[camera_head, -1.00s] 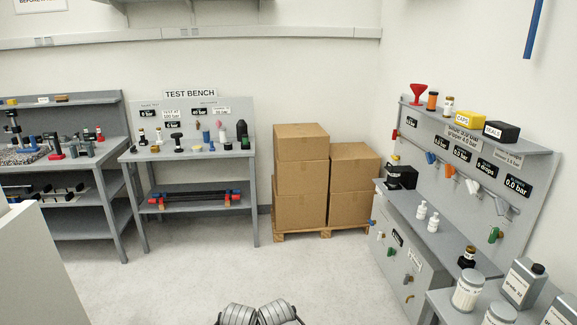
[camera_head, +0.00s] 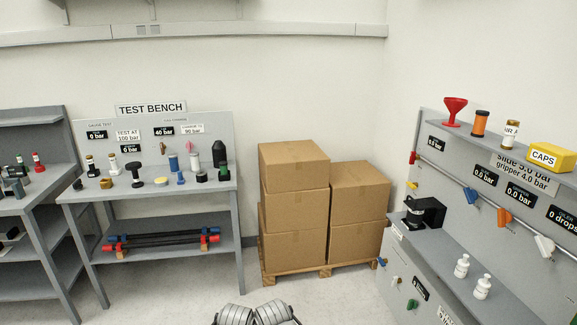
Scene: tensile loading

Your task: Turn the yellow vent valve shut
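I cannot single out a yellow vent valve for certain. A small yellowish piece (camera_head: 411,185) shows on the right-hand panel, left of the blue lever, too small to identify. On the panel's pipe are a red handle (camera_head: 412,157), a blue lever (camera_head: 471,194), an orange lever (camera_head: 504,217) and a white lever (camera_head: 544,244). Two grey ribbed parts of mine show at the bottom centre. Neither gripper can be made out.
The test bench (camera_head: 150,200) stands at the left with bottles and fittings on it. Stacked cardboard boxes (camera_head: 292,190) on a pallet (camera_head: 325,270) fill the back corner. A yellow CAPS box (camera_head: 551,157) sits on the right-hand shelf. Some floor (camera_head: 180,300) is clear in front.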

